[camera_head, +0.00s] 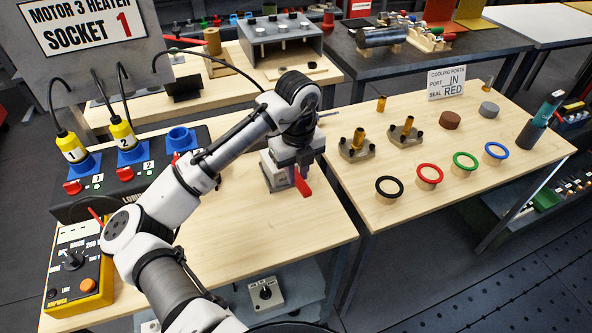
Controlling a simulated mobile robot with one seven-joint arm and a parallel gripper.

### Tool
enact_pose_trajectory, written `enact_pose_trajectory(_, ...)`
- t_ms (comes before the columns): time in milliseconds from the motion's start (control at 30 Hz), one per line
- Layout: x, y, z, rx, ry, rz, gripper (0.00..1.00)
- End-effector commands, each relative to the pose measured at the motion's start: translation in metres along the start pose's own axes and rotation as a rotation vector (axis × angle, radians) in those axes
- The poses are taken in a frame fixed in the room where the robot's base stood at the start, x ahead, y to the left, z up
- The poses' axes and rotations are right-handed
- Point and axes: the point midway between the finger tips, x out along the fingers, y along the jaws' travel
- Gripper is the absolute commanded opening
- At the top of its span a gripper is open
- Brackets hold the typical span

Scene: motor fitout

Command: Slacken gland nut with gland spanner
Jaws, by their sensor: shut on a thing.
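My gripper (297,160) points down over the left bench. It is shut on a red tool (302,182), which seems to be the gland spanner; only a short red length shows below the fingers. A grey block (273,173) stands on the bench right behind and beside the gripper. My wrist covers much of its top. I cannot make out the gland nut, and I cannot tell whether the red tool touches anything on the block.
A black socket box (108,195) with blue sockets and yellow numbered plugs, and a yellow meter (78,275), stand at left. The right bench holds brass-fitted flanges (358,146), coloured rings (429,176) and a teal-handled tool (546,108). Bare wood lies in front of my gripper.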

Motion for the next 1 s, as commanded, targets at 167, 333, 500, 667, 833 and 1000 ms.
enact_pose_trajectory(167, -0.001, -0.001, 0.0, -0.006, 0.0, 0.0, 0.0)
enact_pose_trajectory(333, -0.001, -0.006, 0.0, -0.053, 0.0, 0.0, 0.0)
enact_pose_trajectory(500, -0.001, -0.01, 0.001, -0.096, -0.001, 0.0, 0.0)
enact_pose_trajectory(667, 0.0, -0.011, 0.001, -0.106, -0.001, 0.0, 0.0)
enact_pose_trajectory(833, 0.0, -0.011, 0.001, -0.106, -0.001, 0.0, 0.0)
enact_pose_trajectory(1000, -0.001, -0.015, 0.001, -0.138, 0.0, 0.0, 0.0)
